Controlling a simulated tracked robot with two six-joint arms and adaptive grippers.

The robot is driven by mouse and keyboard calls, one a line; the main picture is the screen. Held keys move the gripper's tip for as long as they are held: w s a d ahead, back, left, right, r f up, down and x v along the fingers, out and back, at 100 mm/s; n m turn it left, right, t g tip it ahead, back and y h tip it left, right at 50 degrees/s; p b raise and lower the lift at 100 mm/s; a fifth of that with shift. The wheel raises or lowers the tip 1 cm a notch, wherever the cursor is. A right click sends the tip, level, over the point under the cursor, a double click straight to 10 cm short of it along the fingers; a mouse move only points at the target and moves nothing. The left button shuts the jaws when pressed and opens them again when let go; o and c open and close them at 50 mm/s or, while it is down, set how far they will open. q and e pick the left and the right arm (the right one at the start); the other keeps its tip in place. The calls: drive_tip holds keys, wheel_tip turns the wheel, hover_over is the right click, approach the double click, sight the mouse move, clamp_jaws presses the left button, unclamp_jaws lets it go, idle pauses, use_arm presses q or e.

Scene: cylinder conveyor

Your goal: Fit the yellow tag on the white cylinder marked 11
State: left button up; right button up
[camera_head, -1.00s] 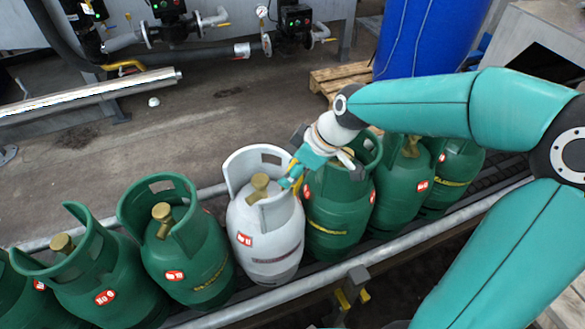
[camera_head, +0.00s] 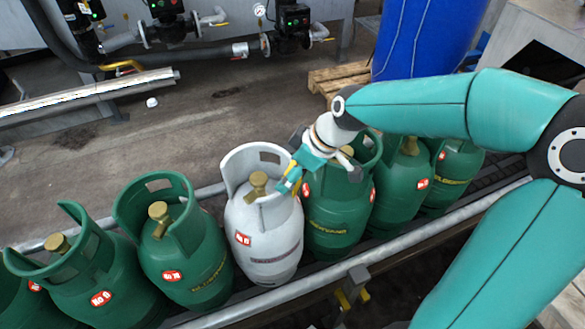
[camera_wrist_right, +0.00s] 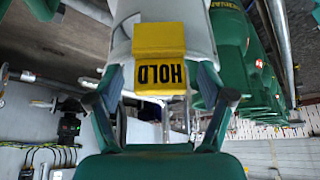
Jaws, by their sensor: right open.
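The white cylinder (camera_head: 265,250) stands upright in a row of green ones on the conveyor, its red and white number label facing the front, too small to read surely. In the right wrist view, the yellow tag (camera_wrist_right: 160,75), lettered HOLD, lies against the white cylinder (camera_wrist_right: 125,35); whether it is fixed there I cannot tell. My right gripper (camera_head: 287,186) is at the right side of the white cylinder's collar. In the wrist view its fingers (camera_wrist_right: 155,92) are spread on both sides of the tag, with gaps. My left gripper is not in view.
Green cylinders (camera_head: 190,260) stand close on the left and another (camera_head: 337,215) stands close on the right, partly behind my right arm. A metal rail (camera_head: 300,287) runs along the front. Pipes and valves (camera_head: 290,42) and a blue drum (camera_head: 430,40) stand behind open floor.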

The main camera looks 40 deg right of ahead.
drive_tip(key=shift+r, duration=0.15)
drive_tip(key=v, duration=1.1)
drive_tip(key=shift+s+r, duration=0.2)
drive_tip(key=shift+r, duration=0.05)
drive_tip(key=shift+d, duration=0.1)
